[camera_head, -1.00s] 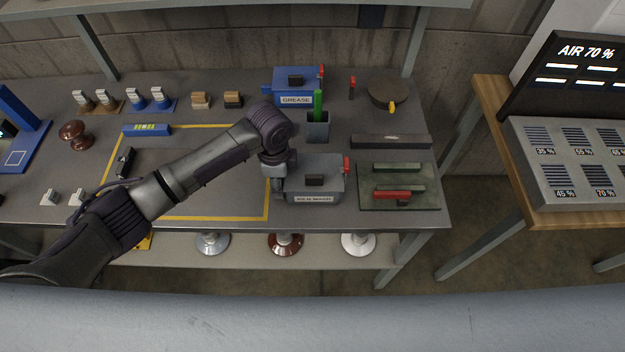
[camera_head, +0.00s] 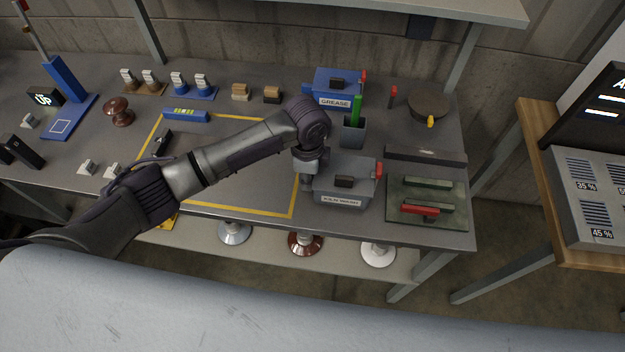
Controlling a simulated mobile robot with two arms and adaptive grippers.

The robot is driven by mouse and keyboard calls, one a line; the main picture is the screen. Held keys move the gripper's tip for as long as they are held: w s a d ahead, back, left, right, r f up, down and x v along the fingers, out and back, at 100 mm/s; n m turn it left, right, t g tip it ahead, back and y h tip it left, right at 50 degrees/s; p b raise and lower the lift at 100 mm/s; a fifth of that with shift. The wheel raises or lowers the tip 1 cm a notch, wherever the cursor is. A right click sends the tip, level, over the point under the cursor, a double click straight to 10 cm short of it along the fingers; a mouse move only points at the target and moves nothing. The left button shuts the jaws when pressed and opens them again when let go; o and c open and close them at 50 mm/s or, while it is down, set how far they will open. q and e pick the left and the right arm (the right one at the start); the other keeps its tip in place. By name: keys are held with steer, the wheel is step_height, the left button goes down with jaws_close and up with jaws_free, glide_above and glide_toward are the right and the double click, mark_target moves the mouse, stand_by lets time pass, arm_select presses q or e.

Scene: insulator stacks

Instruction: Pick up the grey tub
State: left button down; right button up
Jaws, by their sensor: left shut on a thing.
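The grey tub (camera_head: 335,192) stands on the bench right of centre. It has a lid with a dark knob, a red piece at its back right corner and a white label on the front, too small to read surely. My left gripper (camera_head: 307,182) points down at the tub's left end and is shut on it there; the fingertips are small and partly hidden. The tub appears to rest on the bench top. My right gripper is out of view.
A blue GREASE tub (camera_head: 338,88) and a grey cup with a green stick (camera_head: 353,132) stand behind. A green tray (camera_head: 428,215) with a red-handled tool lies close on the right. A yellow-outlined area (camera_head: 240,208) left of the tub is mostly clear under my arm.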

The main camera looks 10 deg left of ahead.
mark_target(331, 179)
arm_select(q)
step_height(331, 179, up, 3)
steer(key=shift+w+f, duration=0.1)
steer(key=shift+f, duration=0.1)
steer(key=s+d+r, duration=0.1)
steer(key=d+r, duration=0.1)
steer(key=d, duration=0.1)
steer(key=s+d+r+b, duration=0.1)
steer(key=s+d+r, duration=0.1)
steer(key=d+r, duration=0.1)
steer(key=s+d+r+b, duration=0.1)
steer(key=d+r, duration=0.1)
steer(key=d, duration=0.3)
steer(key=shift+s+r, duration=0.2)
steer(key=shift+s, duration=0.05)
steer(key=shift+a+f, duration=0.1)
steer(key=shift+a, duration=0.05)
